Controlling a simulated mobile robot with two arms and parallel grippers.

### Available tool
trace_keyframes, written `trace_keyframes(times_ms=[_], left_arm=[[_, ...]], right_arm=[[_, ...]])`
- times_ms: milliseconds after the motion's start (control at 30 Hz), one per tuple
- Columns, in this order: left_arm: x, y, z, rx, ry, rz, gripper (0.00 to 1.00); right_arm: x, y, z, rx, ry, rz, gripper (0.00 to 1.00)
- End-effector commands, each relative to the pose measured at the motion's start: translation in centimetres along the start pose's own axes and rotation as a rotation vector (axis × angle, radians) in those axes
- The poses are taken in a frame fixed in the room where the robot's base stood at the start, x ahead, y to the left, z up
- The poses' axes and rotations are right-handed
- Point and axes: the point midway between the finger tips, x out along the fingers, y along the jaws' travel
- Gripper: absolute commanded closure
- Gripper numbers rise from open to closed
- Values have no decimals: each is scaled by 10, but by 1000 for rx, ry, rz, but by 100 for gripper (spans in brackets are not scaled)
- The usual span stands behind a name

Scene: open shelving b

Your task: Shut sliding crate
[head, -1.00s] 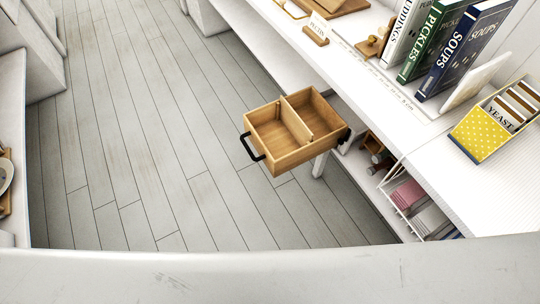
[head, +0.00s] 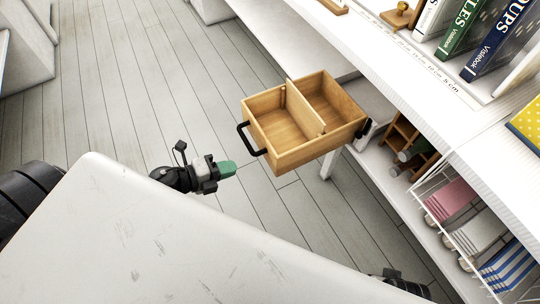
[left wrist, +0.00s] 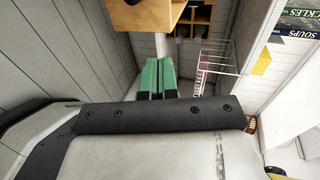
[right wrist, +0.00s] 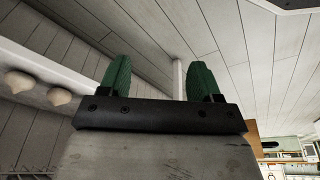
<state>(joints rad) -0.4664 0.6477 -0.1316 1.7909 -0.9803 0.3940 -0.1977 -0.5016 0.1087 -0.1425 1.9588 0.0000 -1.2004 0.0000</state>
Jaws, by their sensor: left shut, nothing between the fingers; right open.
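The wooden sliding crate (head: 290,157) stands pulled out from under the white counter in the head view. It has a divider inside and a black handle (head: 250,139) on its front. My left gripper (head: 229,169) has green fingertips, is shut and empty, and is in front of the crate, apart from the handle.
A wire basket (head: 470,217) with folded cloths is on the low shelf at right. Books (head: 490,35) stand on the counter above. A white counter leg (head: 328,164) is beside the crate. The plank floor (head: 130,80) left of the crate is clear.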

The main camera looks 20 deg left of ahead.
Motion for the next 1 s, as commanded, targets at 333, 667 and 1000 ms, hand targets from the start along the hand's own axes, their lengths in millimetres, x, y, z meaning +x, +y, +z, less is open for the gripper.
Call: trace_keyframes(times_ms=[333, 667, 1000], left_arm=[[76, -1, 2, -2, -3, -4, 100], [111, -12, 1, -4, -3, -2, 100], [113, -12, 1, -4, -3, -1, 100]], right_arm=[[-14, 1, -5, 2, 10, 1, 36], [-5, 0, 1, 1, -1, 1, 36], [-3, 0, -3, 0, 6, 0, 36]])
